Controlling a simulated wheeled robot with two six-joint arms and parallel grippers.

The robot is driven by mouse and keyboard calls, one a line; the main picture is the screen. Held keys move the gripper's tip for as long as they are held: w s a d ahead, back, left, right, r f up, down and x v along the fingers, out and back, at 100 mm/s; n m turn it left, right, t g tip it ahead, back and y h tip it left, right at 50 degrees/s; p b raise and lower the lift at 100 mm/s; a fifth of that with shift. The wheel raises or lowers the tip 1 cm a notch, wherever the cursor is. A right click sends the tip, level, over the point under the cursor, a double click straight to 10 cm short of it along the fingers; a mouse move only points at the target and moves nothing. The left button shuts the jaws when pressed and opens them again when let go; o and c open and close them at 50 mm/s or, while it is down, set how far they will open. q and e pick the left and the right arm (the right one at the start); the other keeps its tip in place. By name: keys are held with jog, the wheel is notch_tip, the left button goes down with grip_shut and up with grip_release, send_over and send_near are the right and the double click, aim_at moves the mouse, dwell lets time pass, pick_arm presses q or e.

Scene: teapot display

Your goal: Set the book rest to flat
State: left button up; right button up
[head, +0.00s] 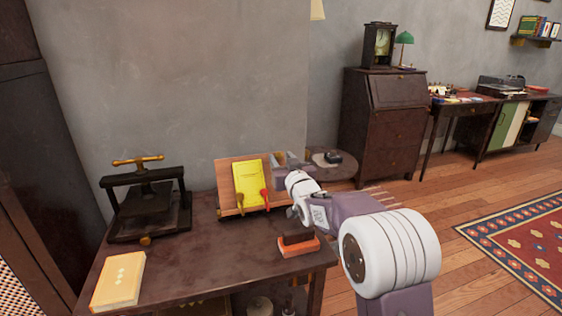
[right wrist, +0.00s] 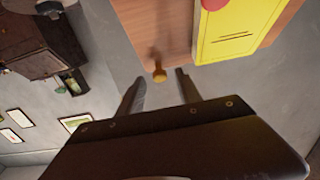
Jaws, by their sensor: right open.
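The wooden book rest (head: 224,173) stands on the dark table, its board tilted up. A yellow book (head: 249,182) leans on it, with a brass-coloured piece and a red-topped piece at its lower front. My right gripper (head: 283,162) is at the board's right edge and hides part of that side. In the right wrist view the gripper (right wrist: 160,76) is open, its fingers on either side of a small brass knob (right wrist: 159,75) by the wooden board (right wrist: 160,30). I cannot tell if they touch it. The yellow book (right wrist: 235,30) also shows there. My left gripper is not in view.
The table (head: 205,262) also carries a black press (head: 148,205) at left, a cream book (head: 120,280) at front left and an orange-based block (head: 298,246) below my right arm. A small round table (head: 340,170) stands behind. The table's middle is clear.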

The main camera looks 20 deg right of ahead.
jog(key=shift+w, duration=0.5)
grip_shut()
dwell(1.1)
